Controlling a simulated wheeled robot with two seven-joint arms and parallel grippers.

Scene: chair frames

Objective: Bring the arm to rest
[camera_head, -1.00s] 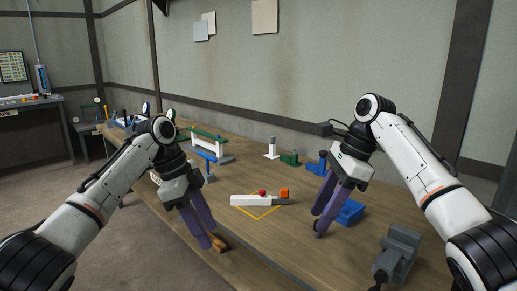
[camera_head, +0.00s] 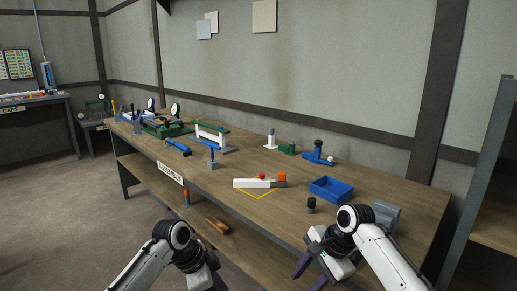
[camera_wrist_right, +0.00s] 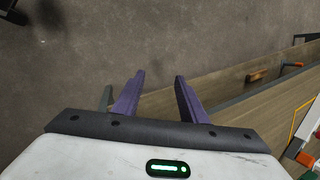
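My left arm shows at the bottom of the head view, its gripper (camera_head: 218,284) low in front of the table's front edge and cut off by the frame. How far its purple fingers are apart cannot be seen. My right gripper (camera_head: 312,270) hangs low near the front edge of the wooden table (camera_head: 235,213). In the right wrist view its two purple fingers (camera_wrist_right: 160,92) are apart with nothing between them, over grey floor and the table's edge.
On the table, a white bar (camera_head: 252,183) lies by a yellow outline (camera_head: 259,197), with a red piece (camera_head: 262,176) and an orange piece (camera_head: 282,176). A blue tray (camera_head: 331,189) and a grey vise (camera_head: 386,215) stand right. A lower shelf (camera_head: 165,190) runs underneath.

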